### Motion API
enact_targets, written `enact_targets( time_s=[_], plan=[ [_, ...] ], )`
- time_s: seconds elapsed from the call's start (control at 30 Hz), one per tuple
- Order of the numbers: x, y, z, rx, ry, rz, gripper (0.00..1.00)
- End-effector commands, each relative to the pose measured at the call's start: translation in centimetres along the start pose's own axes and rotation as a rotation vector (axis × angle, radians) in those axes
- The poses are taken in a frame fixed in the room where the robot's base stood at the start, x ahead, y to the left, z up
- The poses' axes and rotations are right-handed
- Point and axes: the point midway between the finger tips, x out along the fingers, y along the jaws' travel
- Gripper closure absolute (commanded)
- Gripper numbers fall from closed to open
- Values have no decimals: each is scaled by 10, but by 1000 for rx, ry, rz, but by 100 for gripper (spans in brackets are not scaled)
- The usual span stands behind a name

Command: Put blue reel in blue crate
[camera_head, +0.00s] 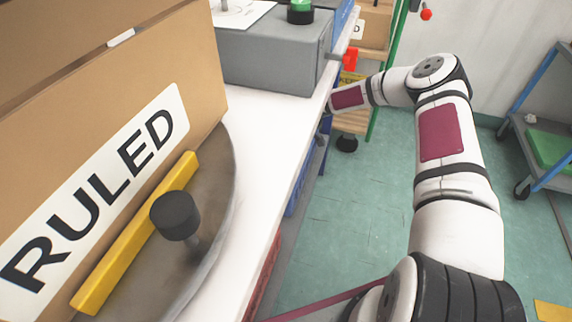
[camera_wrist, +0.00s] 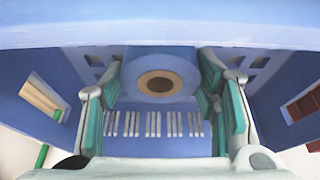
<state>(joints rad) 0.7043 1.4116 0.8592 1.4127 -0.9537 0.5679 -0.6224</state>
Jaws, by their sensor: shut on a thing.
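The blue reel (camera_wrist: 160,82), a light blue ring with a brown core, sits between the teal-padded fingers of my gripper (camera_wrist: 160,88) in the wrist view. My gripper is shut on it. A blue crate (camera_wrist: 271,92) surrounds the view, with side walls, handle openings and a slotted panel behind the fingers. The reel is lined up within the crate's walls; whether it touches the crate's floor I cannot tell. In the head view, the end of my arm passes behind the white table's edge, so gripper, reel and crate interior are hidden there.
The white table (camera_head: 262,165) holds a round metal plate (camera_head: 222,205) with a large box labelled RULED (camera_head: 170,60), a yellow bar (camera_head: 120,255) and a black knob (camera_head: 174,215). A grey machine block (camera_head: 270,60) stands behind. A blue-framed cart (camera_head: 540,90) is at right; green floor between is clear.

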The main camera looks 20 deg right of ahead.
Motion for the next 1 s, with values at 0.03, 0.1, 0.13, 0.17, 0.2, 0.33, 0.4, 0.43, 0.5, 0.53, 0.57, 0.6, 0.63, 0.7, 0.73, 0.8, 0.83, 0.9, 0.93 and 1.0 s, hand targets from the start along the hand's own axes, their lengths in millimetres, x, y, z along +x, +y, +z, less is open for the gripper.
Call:
enact_targets(
  time_s=[0.03, 0.1, 0.13, 0.17, 0.2, 0.33, 0.4, 0.43, 0.5, 0.53, 0.57, 0.6, 0.63, 0.7, 0.73, 0.8, 0.83, 0.9, 0.93, 1.0],
  plan=[
    [5, 0, 2, 1, 1, 0, 80],
    [8, 0, 3, 0, 1, 1, 80],
    [9, 0, 4, 0, 1, 1, 80],
    [11, 0, 4, 0, 1, 1, 80],
    [15, 0, 6, 0, 1, 0, 80],
    [32, 0, 13, 1, 1, 0, 80],
    [40, 0, 16, 1, 1, -1, 80],
    [42, 0, 17, 1, 1, -1, 80],
    [42, 0, 17, 0, 1, 1, 80],
    [41, 0, 17, 0, 1, 1, 80],
    [41, 0, 17, -1, 0, 1, 80],
    [41, 0, 17, 0, 0, 1, 80],
    [41, 0, 17, 0, 0, 1, 80],
    [41, 0, 17, 0, 0, 1, 80],
    [42, 0, 17, 0, 0, 1, 80],
    [44, 0, 18, 0, 1, 1, 80],
    [44, 0, 18, 0, 0, 0, 38],
    [43, 0, 18, 0, 0, 0, 24],
    [43, 0, 18, 0, 0, 0, 24],
    [43, 0, 18, 0, 0, 0, 24]
  ],
)
